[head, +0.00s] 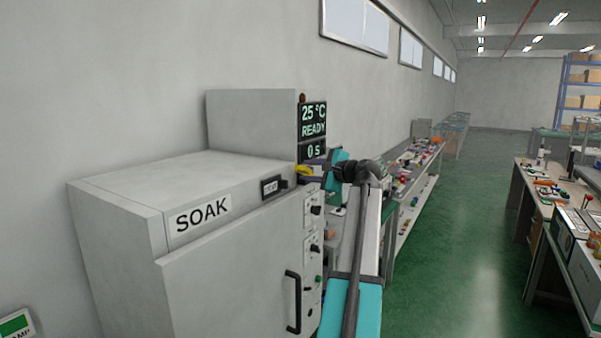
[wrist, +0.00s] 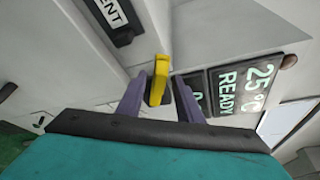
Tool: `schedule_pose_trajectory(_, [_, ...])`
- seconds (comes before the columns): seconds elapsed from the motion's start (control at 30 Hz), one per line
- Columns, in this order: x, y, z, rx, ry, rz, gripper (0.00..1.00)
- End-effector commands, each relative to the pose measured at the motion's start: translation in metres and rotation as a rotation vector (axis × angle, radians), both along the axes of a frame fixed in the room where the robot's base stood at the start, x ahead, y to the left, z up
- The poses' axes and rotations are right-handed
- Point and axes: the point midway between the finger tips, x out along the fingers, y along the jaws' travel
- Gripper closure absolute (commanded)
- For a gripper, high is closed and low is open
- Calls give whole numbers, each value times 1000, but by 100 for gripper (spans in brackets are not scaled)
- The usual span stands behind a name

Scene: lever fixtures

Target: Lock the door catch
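The yellow catch lever (wrist: 159,78) shows in the wrist view, at the top right corner of the grey SOAK oven (head: 120,240). In the head view a small part of the lever (head: 303,170) shows beside the oven's upper right edge. My gripper (wrist: 160,98) has its two purple fingers on either side of the lever, with a visible gap on the right side. The left finger is very close to the lever; I cannot tell whether it touches. In the head view my gripper (head: 314,168) is partly hidden by my arm.
The oven door has a black handle (head: 293,302). A display (head: 313,120) reads 25 °C READY and 0 s. A black label plate (head: 272,186) sits on the oven front. Switch panels (head: 313,245) line the right side. Benches stand beyond, with open green floor (head: 470,250).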

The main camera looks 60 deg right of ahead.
Motion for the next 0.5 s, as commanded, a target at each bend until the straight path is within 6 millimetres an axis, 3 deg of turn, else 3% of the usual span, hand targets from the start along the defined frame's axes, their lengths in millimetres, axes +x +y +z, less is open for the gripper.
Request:
schedule_pose_trajectory(0.47, [10,-4,-3,0,0,0,67])
schedule_pose_trajectory(0.5, [10,-4,-2,0,0,0,72])
